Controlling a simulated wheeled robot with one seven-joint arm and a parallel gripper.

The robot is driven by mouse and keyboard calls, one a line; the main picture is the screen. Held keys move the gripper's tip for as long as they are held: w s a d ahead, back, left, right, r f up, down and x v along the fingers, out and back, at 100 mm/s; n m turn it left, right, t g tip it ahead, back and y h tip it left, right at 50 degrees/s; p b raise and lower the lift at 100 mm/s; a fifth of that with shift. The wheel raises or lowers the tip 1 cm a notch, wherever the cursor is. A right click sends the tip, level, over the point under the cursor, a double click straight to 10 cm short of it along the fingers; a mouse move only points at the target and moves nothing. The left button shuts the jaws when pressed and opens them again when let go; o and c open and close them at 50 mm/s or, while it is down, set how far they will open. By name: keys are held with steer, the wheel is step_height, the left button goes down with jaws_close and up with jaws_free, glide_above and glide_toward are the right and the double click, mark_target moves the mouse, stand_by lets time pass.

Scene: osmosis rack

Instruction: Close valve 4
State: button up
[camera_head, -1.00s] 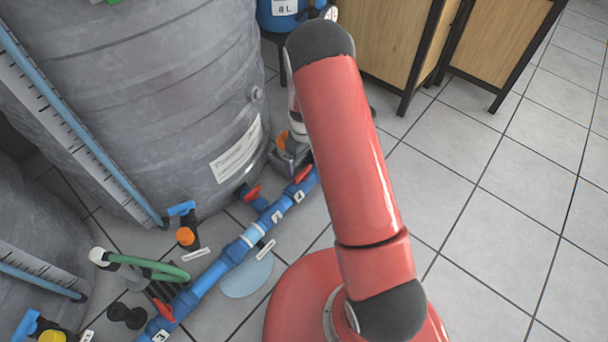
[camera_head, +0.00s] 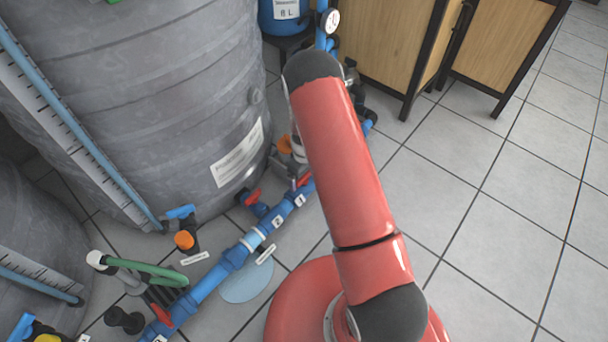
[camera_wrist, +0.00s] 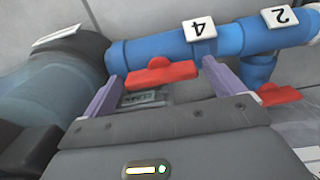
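In the wrist view the handle lies roughly along the pipe. My gripper (camera_wrist: 160,70) is open, its two purple fingers apart, with the handle between the fingertips. A gap shows at the left finger; whether the right finger touches the handle I cannot tell. In the head view my arm hides most of the gripper, and part of the red handle (camera_head: 303,181) shows beside it.
A second red handle (camera_wrist: 277,95) sits near the tag marked 2 (camera_wrist: 281,17). A large grey tank (camera_head: 170,100) stands close to the left of the pipe line. Wooden cabinets (camera_head: 400,40) stand at the back. The tiled floor at right (camera_head: 500,220) is clear.

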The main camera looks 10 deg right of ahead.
steer(key=c, duration=0.8)
steer(key=shift+m, duration=0.4)
steer(key=m+b, duration=0.1)
steer(key=m, duration=0.3)
steer(key=m+b, duration=0.1)
steer(key=m, duration=0.3)
steer(key=shift+m, duration=0.3)
steer(key=m, duration=0.8)
steer(key=shift+m, duration=0.4)
steer(key=o, duration=1)
